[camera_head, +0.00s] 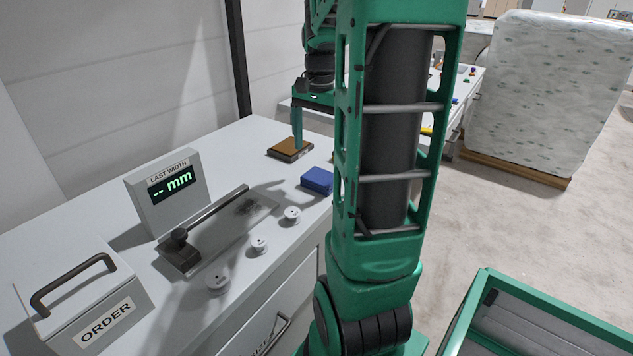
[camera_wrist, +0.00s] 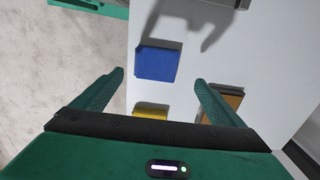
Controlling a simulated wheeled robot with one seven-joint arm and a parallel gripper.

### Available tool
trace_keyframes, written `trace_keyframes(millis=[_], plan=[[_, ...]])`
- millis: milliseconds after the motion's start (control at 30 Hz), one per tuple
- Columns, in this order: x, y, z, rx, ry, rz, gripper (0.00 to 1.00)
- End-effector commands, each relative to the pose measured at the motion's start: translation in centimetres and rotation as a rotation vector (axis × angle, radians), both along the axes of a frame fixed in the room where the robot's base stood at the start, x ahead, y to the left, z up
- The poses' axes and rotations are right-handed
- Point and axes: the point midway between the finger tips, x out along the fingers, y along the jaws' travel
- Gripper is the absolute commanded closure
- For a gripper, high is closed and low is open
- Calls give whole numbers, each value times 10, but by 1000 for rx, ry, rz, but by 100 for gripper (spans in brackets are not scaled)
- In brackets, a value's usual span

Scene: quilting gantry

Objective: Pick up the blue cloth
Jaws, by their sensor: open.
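The blue cloth (camera_head: 317,180) lies as a flat folded square near the right edge of the white worktop, partly covered by my arm in the head view. In the wrist view the blue cloth (camera_wrist: 157,62) sits beyond my fingertips, between their lines, with nothing touching it. My gripper (camera_wrist: 159,79) is open and empty, its two green fingers spread wide above the worktop. In the head view one finger shows in front of a brown pad; the rest of the gripper is mostly behind my arm.
The brown pad (camera_head: 290,149) in a dark frame and a yellow piece (camera_wrist: 150,110) lie near the cloth. White spools (camera_head: 292,214), a ruler-like bar (camera_head: 210,214), a width display (camera_head: 167,185) and an order box (camera_head: 82,296) stand on the worktop (camera_head: 90,215).

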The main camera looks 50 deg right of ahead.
Motion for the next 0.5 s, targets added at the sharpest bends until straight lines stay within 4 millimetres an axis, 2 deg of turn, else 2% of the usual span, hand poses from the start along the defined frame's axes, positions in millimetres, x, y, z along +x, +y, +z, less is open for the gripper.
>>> trace_keyframes(millis=[133,367,500], plan=[[-1,0,-22,2,3,0,8],[-2,0,-36,1,1,0,8],[-5,1,-54,2,2,1,8]])
